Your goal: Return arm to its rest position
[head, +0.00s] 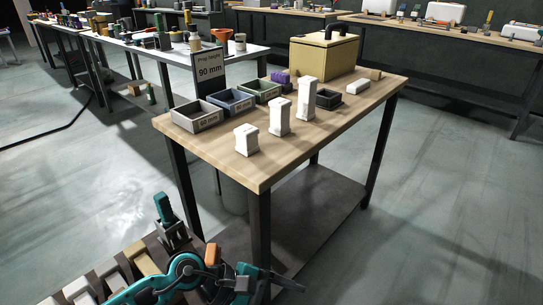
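One arm of mine, teal and dark grey with an orange part, comes in at the bottom left and I take it as the left one. Its gripper (275,283) points right, low in front of the wooden table (225,160) and below its top. I see nothing held in it, but its fingers are too small and dark to tell open from shut. My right arm and gripper are not in view.
White props (247,140) of different heights stand on the table. A sign (210,70) reads "Prop height 90 mm". Small bins (197,116) and a tan box (324,55) stand behind. A tray with blocks (140,258) lies beside my arm. The right floor is clear.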

